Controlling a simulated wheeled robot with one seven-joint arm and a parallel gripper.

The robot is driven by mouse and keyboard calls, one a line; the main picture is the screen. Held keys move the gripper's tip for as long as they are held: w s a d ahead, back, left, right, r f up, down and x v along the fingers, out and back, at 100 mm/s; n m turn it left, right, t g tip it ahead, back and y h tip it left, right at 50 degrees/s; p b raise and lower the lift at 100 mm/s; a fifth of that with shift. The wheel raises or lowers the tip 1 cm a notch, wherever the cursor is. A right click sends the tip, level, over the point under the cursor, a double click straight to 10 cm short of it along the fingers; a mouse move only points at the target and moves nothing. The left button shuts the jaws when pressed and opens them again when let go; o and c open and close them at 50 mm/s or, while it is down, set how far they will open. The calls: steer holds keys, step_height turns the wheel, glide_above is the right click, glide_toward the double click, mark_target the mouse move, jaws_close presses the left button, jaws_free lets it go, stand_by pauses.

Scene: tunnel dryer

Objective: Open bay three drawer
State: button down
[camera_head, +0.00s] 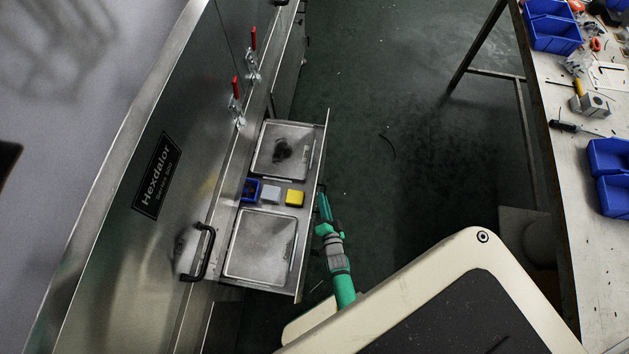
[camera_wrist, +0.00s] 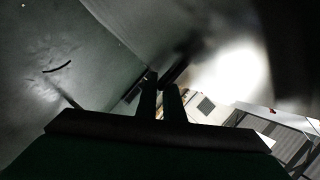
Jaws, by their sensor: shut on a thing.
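The drawer (camera_head: 296,286) stands pulled out from the steel dryer cabinet, its inside showing from above. It holds two square metal trays (camera_head: 262,246), a small blue bin (camera_head: 251,190), a pale block (camera_head: 271,193) and a yellow block (camera_head: 295,198). My gripper (camera_head: 322,192) is at the outer face of the drawer front, at about the middle of its length. In the wrist view my two fingers (camera_wrist: 161,84) are close together on a dark handle bar (camera_wrist: 176,70). The handle is hidden in the head view.
The dryer (camera_head: 130,260) has a black handle (camera_head: 203,252) and red-tipped toggle clamps (camera_head: 237,97). A workbench (camera_head: 575,190) with blue bins and tools runs along the right.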

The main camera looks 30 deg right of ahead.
steer(key=shift+s+d, duration=0.2)
steer(key=shift+s, duration=0.05)
steer(key=c, duration=2.2)
jaws_free()
steer(key=v, duration=1)
steer(key=shift+s+a+r, duration=0.2)
steer(key=shift+s, duration=0.15)
